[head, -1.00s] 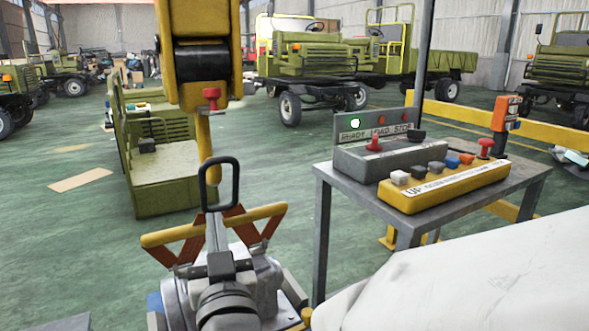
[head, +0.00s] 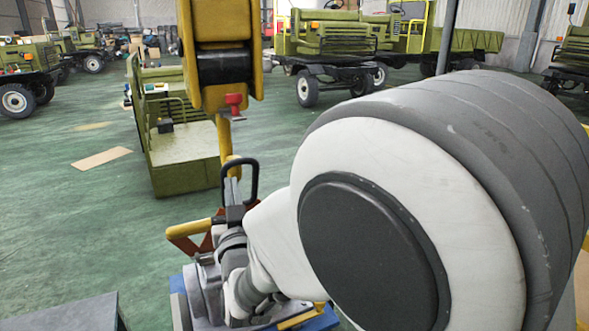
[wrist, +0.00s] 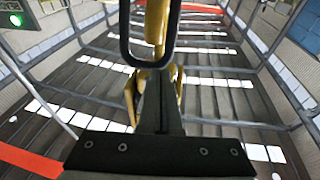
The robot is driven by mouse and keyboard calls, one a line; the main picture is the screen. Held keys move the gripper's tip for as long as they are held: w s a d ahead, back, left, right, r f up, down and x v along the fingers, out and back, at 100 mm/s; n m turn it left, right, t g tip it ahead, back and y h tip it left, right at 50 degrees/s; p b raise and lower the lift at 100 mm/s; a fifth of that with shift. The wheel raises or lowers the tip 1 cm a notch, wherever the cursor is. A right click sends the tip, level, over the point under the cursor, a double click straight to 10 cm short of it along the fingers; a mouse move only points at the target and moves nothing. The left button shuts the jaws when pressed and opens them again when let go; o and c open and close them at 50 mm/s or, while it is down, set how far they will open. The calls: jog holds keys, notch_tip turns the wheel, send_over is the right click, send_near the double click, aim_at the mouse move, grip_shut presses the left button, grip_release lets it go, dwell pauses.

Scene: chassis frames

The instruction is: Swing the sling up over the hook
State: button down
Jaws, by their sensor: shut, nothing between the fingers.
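The yellow hook (head: 230,165) hangs from the hoist block (head: 224,65); its shank and curve also show in the wrist view (wrist: 154,30). The sling's black loop (head: 254,182) stands upright by the hook's lower end. In the wrist view the loop's bottom bar (wrist: 124,52) crosses in front of the hook. I cannot tell whether the hook passes through it. Orange sling straps (head: 194,242) and a yellow bar (head: 186,229) lie below, partly hidden by my arm. My gripper (head: 233,186) is shut and empty, pointing up at the loop; its fingers show in the wrist view (wrist: 160,100).
A green vehicle body (head: 180,160) stands left of the hook. Trucks (head: 335,55) stand at the back. My large arm joint blocks the right side. A grey surface (head: 70,315) is at the lower left. The green floor at left is mostly clear.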

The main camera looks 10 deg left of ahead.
aim_at(229, 168)
jog(key=shift+x, duration=1.6)
jog(key=shift+w+r, duration=0.1)
jog(key=shift+r, duration=0.05)
jog(key=w+a+r+g+h+p, duration=0.1)
jog(key=w+a+r+g+p, duration=0.1)
jog(key=w+a+p, duration=0.3)
jog(key=w+g+p, duration=0.1)
jog(key=w+p, duration=0.2)
jog(key=p, duration=0.1)
jog(key=shift+w+r+n+h, duration=0.15)
jog(key=shift+r+n+h, duration=0.15)
jog(key=shift+n, duration=0.1)
